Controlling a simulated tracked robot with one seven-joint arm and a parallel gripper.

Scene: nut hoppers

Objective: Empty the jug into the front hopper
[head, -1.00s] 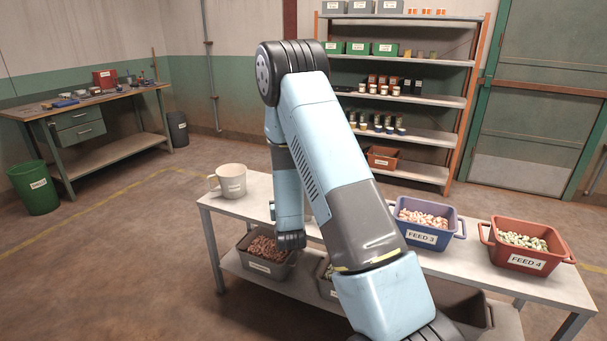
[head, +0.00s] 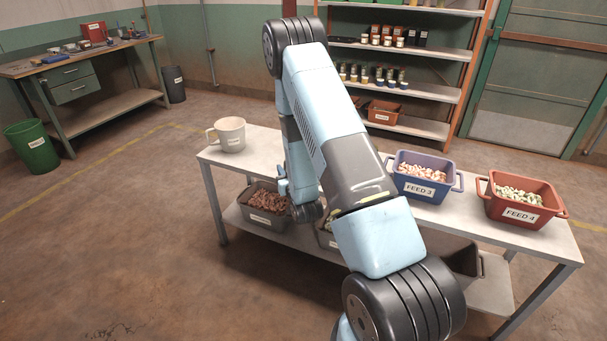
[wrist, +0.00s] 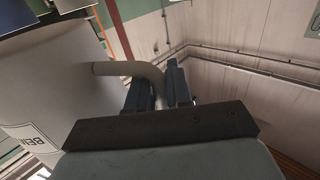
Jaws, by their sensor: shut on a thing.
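A large pale jug (wrist: 50,95) fills the left of the wrist view, with a partly cut-off label starting "BEN". Its curved handle (wrist: 120,69) passes between the dark fingers of my gripper (wrist: 160,85), which is shut on it. In the head view, my arm hides the held jug and most of the gripper. On the bench top stand a blue hopper marked FEED 3 (head: 420,191) and a red hopper marked FEED 4 (head: 519,214), both holding pale nuts. I cannot tell which is the front hopper.
A cream mug-shaped vessel (head: 230,134) stands at the left end of the bench (head: 262,146). A grey bin of brown pieces (head: 265,217) sits on the lower shelf. A workbench (head: 80,66) and green bin (head: 33,148) stand at left. Floor in front is clear.

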